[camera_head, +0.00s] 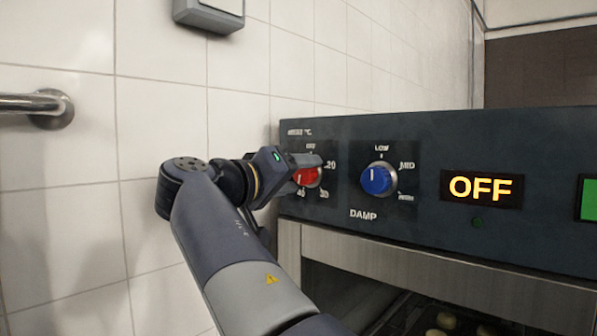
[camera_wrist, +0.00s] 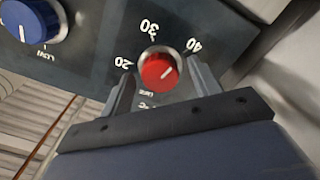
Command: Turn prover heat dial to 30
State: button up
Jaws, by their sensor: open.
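The red heat dial (camera_wrist: 157,68) is a round knob on the dark panel, with 20, 30 and 40 marked around it and OFF on the remaining side. My gripper (camera_wrist: 160,72) is open, one finger on each side of the dial; contact is unclear. In the head view my gripper (camera_head: 302,168) is at the red dial (camera_head: 309,177) and partly hides it.
A blue DAMP dial (camera_head: 377,179) is to the right of the heat dial, then a display reading OFF (camera_head: 481,188) and a green button (camera_head: 589,199). The prover opening with dough pieces (camera_head: 447,320) is below. A tiled wall (camera_head: 60,150) is at left.

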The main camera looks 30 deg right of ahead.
jog(key=shift+w+d, duration=0.1)
jog(key=shift+d, duration=0.2)
jog(key=shift+c, duration=0.2)
jog(key=c, duration=0.9)
